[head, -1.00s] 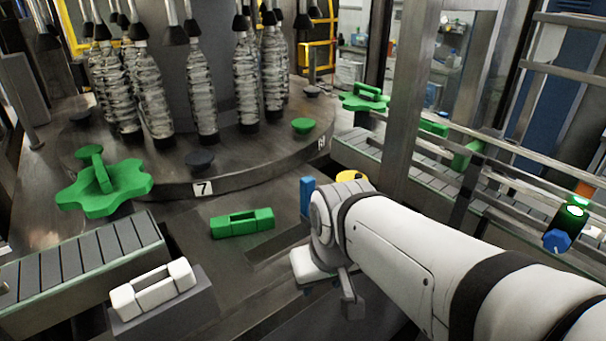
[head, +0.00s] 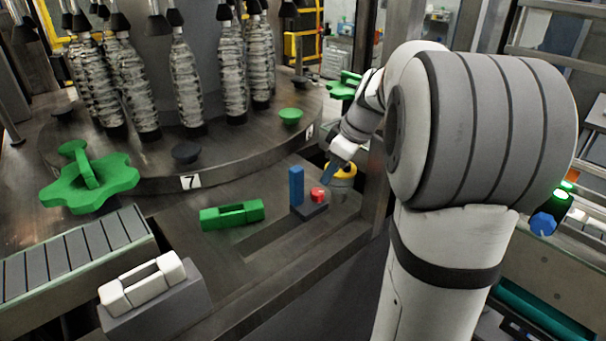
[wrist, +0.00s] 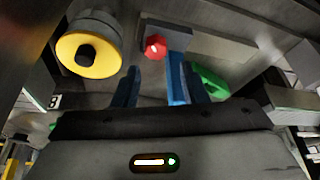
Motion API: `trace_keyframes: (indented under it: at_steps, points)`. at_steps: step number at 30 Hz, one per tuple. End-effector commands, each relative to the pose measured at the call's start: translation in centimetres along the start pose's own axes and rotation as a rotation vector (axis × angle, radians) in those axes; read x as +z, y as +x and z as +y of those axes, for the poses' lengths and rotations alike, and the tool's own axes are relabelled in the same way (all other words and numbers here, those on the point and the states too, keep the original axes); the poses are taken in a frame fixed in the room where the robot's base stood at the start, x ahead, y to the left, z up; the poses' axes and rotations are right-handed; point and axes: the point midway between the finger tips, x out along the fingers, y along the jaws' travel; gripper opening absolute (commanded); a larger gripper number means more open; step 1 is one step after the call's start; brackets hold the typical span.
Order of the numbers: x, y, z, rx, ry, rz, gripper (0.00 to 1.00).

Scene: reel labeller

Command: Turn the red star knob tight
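The red knob (head: 317,194) is small and sits on a dark base beside an upright blue block (head: 296,186). In the wrist view the red knob (wrist: 154,47) shows a faceted face at top centre, with the blue block (wrist: 177,78) to its right. My gripper (head: 331,172) is just right of and above the red knob in the head view. In the wrist view my gripper (wrist: 161,82) is open, with its two blue fingers spread and the knob beyond the gap, apart from them. No contact with the knob shows.
A yellow-rimmed round part (wrist: 88,55) stands left of the knob in the wrist view, close to a finger. A green handle (head: 232,214), a white handle (head: 143,285) and a large green star knob (head: 89,184) lie left. The bottle carousel (head: 230,150) is behind.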

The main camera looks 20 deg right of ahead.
Motion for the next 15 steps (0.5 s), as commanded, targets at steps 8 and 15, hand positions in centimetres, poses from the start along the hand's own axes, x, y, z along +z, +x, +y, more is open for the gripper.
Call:
trace_keyframes:
  at_steps: [8,15]
  points:
    - [0.0,2.6,0.8,-0.006,-0.032,0.01,0.39]
    - [-0.1,6.3,0.8,-0.006,-0.032,0.009,0.39]
